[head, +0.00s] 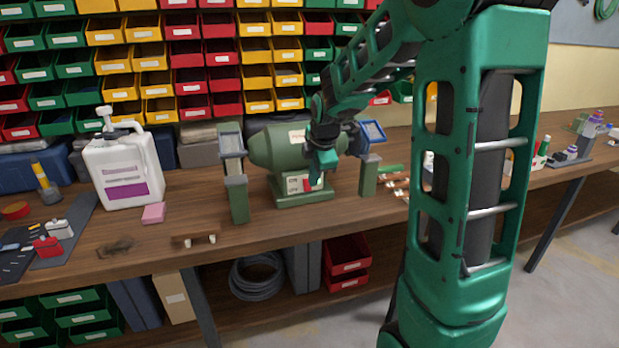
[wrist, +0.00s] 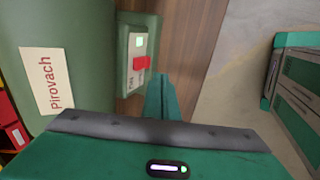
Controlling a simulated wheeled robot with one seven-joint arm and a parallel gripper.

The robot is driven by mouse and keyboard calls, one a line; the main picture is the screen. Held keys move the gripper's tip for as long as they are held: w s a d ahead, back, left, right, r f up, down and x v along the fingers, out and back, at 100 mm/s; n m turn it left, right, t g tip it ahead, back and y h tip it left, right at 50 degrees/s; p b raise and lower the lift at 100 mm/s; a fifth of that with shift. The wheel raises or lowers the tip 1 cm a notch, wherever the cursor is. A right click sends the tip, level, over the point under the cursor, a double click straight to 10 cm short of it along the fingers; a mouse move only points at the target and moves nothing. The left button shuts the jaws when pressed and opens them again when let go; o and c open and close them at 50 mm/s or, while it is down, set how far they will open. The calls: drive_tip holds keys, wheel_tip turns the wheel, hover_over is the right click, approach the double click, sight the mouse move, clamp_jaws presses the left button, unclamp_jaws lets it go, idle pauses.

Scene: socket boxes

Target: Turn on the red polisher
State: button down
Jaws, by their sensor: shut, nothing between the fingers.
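The polisher (head: 272,149) in view is a green bench machine with a guarded side at each end; I see no red body on it. Its front base carries a pale switch plate (head: 294,184) with a red switch (head: 307,184). My gripper (head: 322,172) is shut and empty, in front of the housing by the switch plate. In the wrist view its fingertips (wrist: 160,90) are close to the red switch; whether they touch it I cannot tell.
The machine stands on a wooden workbench (head: 200,228). A white jug (head: 122,165) and a pink block (head: 153,213) are to its left. Small brown pieces (head: 397,187) lie to its right. Coloured bins (head: 180,55) line the wall behind.

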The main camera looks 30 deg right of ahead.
wheel_tip(320, 180, up, 10)
drive_tip(key=shift+f, duration=0.25)
drive_tip(key=shift+s+d, duration=0.1)
idle(0.4)
drive_tip(key=s+a+f+m+g, duration=0.1)
drive_tip(key=s+f+m, duration=0.3)
drive_tip(key=s+m, duration=0.6)
drive_tip(key=s+a+f+m+g+y, duration=0.1)
drive_tip(key=s+f+m+g, duration=0.2)
drive_tip(key=s+m, duration=0.8)
drive_tip(key=s+f, duration=0.1)
drive_tip(key=s, duration=1.3)
drive_tip(key=shift+f+m+g, duration=0.3)
drive_tip(key=shift+f+g, duration=0.1)
drive_tip(key=shift+a, duration=0.1)
drive_tip(key=shift+w+f, duration=0.25)
drive_tip(key=shift+w, duration=0.4)
